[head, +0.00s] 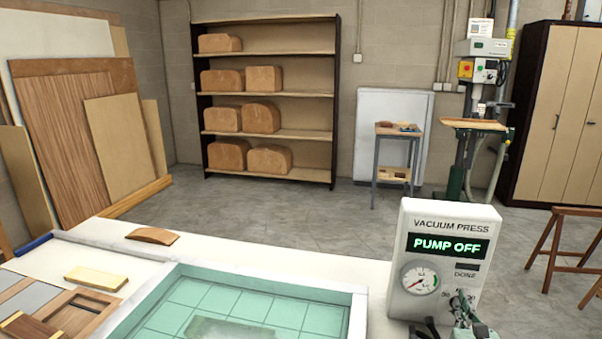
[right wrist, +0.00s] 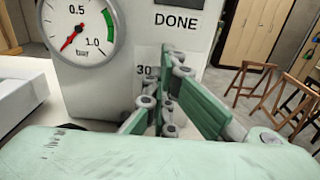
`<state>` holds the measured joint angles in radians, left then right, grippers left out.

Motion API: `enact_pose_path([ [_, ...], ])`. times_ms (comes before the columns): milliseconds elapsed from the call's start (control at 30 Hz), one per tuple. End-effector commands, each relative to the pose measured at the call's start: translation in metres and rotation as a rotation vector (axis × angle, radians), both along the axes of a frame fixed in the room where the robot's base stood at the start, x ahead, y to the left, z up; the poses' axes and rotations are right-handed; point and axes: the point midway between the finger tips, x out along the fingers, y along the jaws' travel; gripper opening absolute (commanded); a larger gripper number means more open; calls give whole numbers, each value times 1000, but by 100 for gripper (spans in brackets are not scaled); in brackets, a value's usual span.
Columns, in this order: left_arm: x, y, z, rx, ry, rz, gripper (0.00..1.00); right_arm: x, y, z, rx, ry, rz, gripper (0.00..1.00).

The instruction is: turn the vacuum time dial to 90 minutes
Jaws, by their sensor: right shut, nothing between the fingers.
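The vacuum press control box (head: 437,232) stands upright at the right end of the white bench. Its display (head: 447,247) reads "PUMP OFF". The round gauge (head: 419,278) is on its lower left, and the gauge also shows in the right wrist view (right wrist: 78,27). The time dial is hidden behind my right gripper; only a "30" mark (right wrist: 144,70) shows beside the fingers. My right gripper (head: 462,305) is shut and empty, with its fingertips close in front of the dial area. Whether they touch the dial I cannot tell. My left gripper is not in view.
The press bed with a green gridded surface (head: 195,295) and pale rim lies left of the box. A curved wood piece (head: 152,236), a light block (head: 96,278) and a wooden frame (head: 78,312) lie further left. Shelves (head: 268,95) and a drill press (head: 483,90) stand at the back.

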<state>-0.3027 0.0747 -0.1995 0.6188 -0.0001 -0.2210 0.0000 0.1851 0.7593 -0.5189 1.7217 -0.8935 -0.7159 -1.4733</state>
Motion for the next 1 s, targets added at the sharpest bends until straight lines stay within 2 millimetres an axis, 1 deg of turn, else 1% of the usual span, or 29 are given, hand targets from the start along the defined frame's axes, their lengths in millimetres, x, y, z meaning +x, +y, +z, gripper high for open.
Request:
enact_pose_path([
  [33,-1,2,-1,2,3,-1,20,2,-2,6,-2,-13,0,0],
  [500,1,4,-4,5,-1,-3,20,2,-5,0,-3,-12,-2,0],
  [1000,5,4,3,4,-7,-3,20,0,-10,1,-2,-6,-4,0],
])
